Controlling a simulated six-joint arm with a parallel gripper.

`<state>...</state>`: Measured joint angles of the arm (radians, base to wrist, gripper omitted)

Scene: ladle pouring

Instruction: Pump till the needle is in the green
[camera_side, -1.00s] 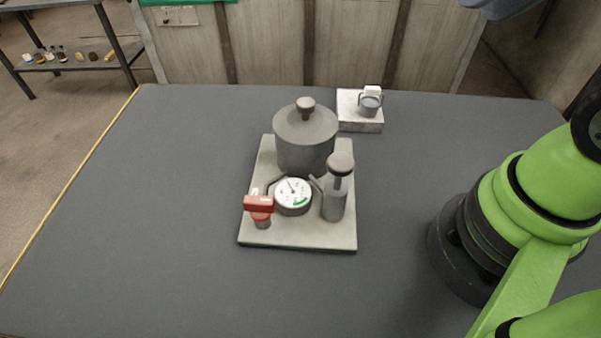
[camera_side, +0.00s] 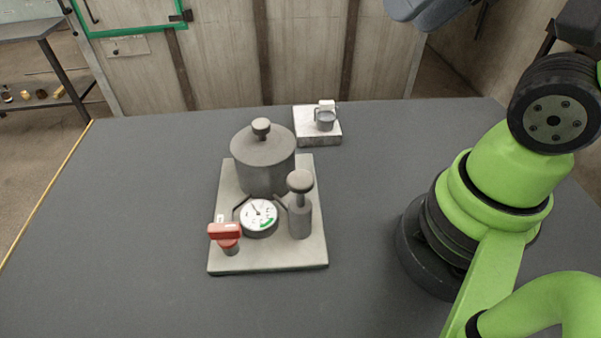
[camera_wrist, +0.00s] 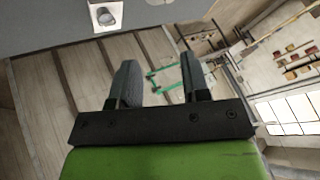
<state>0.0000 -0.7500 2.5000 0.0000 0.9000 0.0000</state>
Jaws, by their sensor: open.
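A grey pump (camera_side: 300,215) with a round knob (camera_side: 299,181) on its rod stands at the right of a pale base plate (camera_side: 290,258). The knob sits raised above the pump body. A round white gauge (camera_side: 259,216) lies beside it, with a green band at its lower right. Its dark needle points to the upper left, away from the green. A grey lidded pot (camera_side: 263,160) stands behind, and a red-handled valve (camera_side: 225,231) is at the left front. My gripper (camera_wrist: 158,78) is open and empty in the wrist view, away from the plate.
A small pale block (camera_side: 318,138) carrying a little metal cup (camera_side: 325,119) stands behind and right of the pot. The wrist view shows a cup on a block (camera_wrist: 105,14) at the top left. The grey table (camera_side: 120,220) is clear to the left.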

